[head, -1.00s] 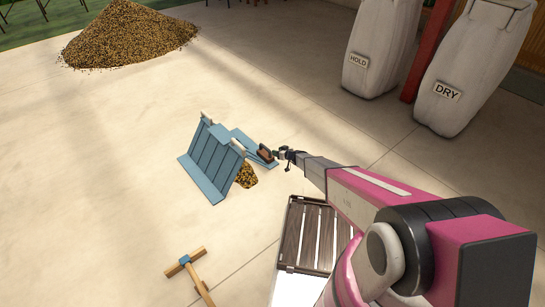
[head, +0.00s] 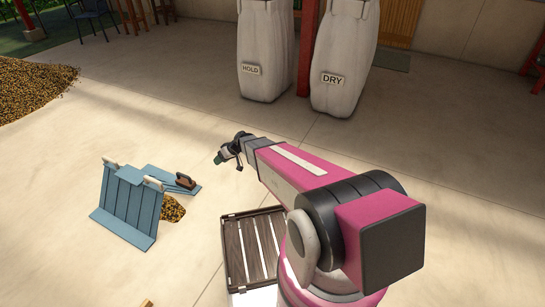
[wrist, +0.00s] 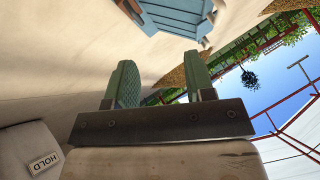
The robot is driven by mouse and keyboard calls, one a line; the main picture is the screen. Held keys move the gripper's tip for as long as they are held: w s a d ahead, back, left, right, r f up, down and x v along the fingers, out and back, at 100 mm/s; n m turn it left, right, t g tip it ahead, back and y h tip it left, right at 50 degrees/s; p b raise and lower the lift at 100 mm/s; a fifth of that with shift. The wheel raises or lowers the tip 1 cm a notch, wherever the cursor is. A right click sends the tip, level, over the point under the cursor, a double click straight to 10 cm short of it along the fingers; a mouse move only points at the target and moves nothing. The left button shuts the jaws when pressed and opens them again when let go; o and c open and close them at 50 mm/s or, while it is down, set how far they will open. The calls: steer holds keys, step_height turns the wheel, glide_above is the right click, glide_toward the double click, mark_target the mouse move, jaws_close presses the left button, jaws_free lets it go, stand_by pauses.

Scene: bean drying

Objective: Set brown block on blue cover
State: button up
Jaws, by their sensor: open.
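The brown block (head: 186,182) rests on the flat blue cover (head: 160,176), near its right end. The blue cover is slatted, and an upright blue panel with pale handles (head: 127,207) stands in front of it, hiding part of it. My gripper (head: 219,159) is to the right of and above the block, apart from it. In the wrist view its green fingers (wrist: 160,85) stand apart with nothing between them.
A small bean pile (head: 173,209) lies beside the blue panel. A dark slatted crate (head: 229,252) stands in front of my arm. White sacks marked HOLD (head: 265,40) and DRY (head: 342,50) stand behind. A large bean heap (head: 32,88) is at left. Open floor surrounds these.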

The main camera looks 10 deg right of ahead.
steer(key=s+d+r+m+g+h, duration=0.1)
steer(key=s+d+r+m+h, duration=0.2)
steer(key=s+d+r, duration=0.5)
steer(key=s+d+r+m+g+h, duration=0.1)
steer(key=s+d+r+m+h, duration=0.3)
steer(key=s+d+r, duration=0.5)
steer(key=s+d+h, duration=0.1)
steer(key=s+d, duration=0.3)
steer(key=shift+d+h, duration=0.3)
steer(key=shift+s+f, duration=0.1)
